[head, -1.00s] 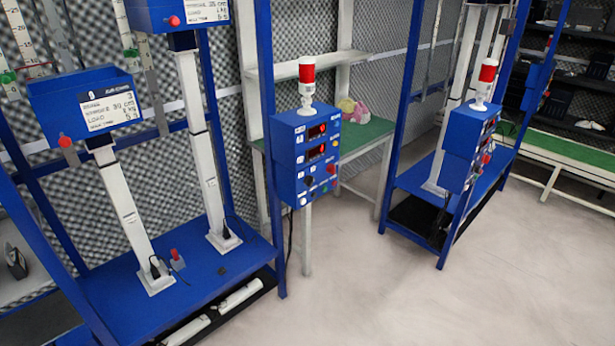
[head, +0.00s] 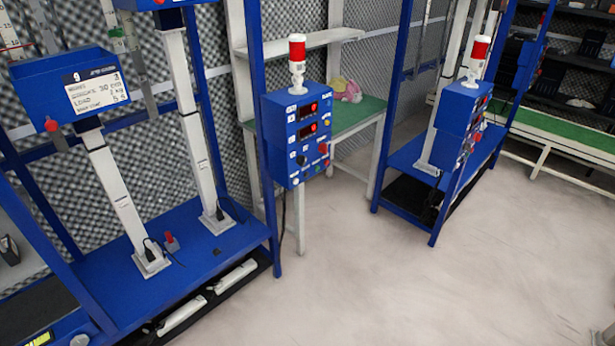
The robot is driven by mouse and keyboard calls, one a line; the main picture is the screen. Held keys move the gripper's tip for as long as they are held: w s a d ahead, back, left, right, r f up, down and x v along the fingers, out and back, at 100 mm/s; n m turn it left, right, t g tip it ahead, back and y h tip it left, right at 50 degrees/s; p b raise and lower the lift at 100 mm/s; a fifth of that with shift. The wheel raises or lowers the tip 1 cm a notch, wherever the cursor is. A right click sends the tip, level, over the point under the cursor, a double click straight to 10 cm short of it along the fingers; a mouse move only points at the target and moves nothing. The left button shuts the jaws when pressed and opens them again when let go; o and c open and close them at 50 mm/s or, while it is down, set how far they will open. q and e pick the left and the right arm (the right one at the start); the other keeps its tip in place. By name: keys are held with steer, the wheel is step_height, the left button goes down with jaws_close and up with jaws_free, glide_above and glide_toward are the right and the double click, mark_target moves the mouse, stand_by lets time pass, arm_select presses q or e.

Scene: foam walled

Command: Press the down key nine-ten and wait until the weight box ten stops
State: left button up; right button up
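A blue control box (head: 296,135) with two red-lit displays and several keys and knobs hangs on a blue post in the middle. Its key labels are too small to read, so I cannot tell which is the down key nine-ten. Another blue box (head: 150,4), probably weight box ten, stands on the second column. It is almost wholly cut off by the top edge, and its number is hidden. Neither of my grippers is in view.
A red-and-white signal lamp (head: 297,62) tops the control box. The blue rig base (head: 190,245) fills the lower left. A second control box (head: 465,115) stands on another rig at the right. A green-topped table (head: 355,115) is behind. The floor (head: 400,280) in front is clear.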

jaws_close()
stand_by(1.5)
